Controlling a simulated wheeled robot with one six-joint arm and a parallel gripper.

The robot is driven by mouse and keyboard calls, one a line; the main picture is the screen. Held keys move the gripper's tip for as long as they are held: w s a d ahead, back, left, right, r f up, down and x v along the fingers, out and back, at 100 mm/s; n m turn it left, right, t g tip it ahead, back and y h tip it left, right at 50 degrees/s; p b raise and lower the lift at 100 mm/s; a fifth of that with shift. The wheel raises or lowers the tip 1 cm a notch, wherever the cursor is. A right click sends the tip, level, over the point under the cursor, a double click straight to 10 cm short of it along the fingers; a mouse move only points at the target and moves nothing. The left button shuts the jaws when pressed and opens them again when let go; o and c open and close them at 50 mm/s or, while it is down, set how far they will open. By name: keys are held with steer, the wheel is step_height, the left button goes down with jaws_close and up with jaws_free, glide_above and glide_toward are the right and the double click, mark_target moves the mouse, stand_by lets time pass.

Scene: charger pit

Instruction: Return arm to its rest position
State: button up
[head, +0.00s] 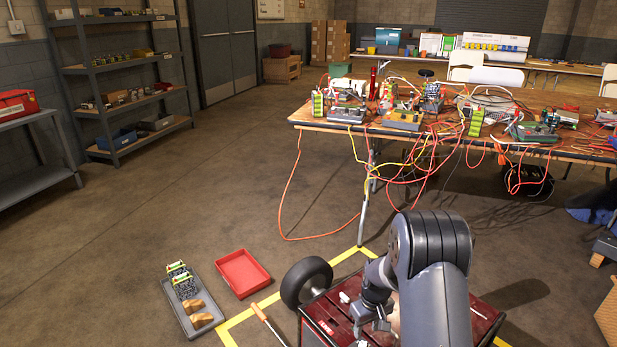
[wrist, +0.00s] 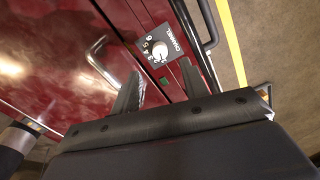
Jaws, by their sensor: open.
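My arm reaches up and over in the head view, with its wrist low over a dark red wheeled machine (head: 325,322). In the wrist view my gripper (wrist: 159,72) is open, its two dark fingers apart with nothing held between them. Past the fingertips is the machine's red panel (wrist: 85,60) with a black plate marked CHANNEL (wrist: 172,38). A white round knob (wrist: 160,50) sits on that plate beside printed numbers. I cannot tell whether the fingers touch the panel. My arm hides part of the machine in the head view.
A grey tray (head: 176,308) with several items and a red tray (head: 243,272) lie on the floor to the left. A wire-covered workbench (head: 310,120) stands behind. Open floor lies at left.

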mark_target(363, 344)
steer(key=f+b, duration=0.1)
steer(key=f, duration=0.2)
steer(key=f+b, duration=0.1)
steer(key=f, duration=0.3)
steer(key=shift+a+f, duration=0.2)
steer(key=shift+f, duration=0.05)
steer(key=shift+w+r+m, duration=0.1)
steer(key=shift+r+m, duration=0.15)
steer(key=shift+m, duration=0.45)
steer(key=m, duration=0.3)
steer(key=shift+m+p, duration=0.3)
steer(key=m, duration=0.3)
steer(key=shift+m, duration=0.3)
steer(key=m, duration=0.3)
steer(key=shift+m, duration=0.3)
step_height(363, 344, up, 11)
steer(key=p, duration=0.3)
steer(key=shift+f+p, duration=0.15)
steer(key=shift+p, duration=0.2)
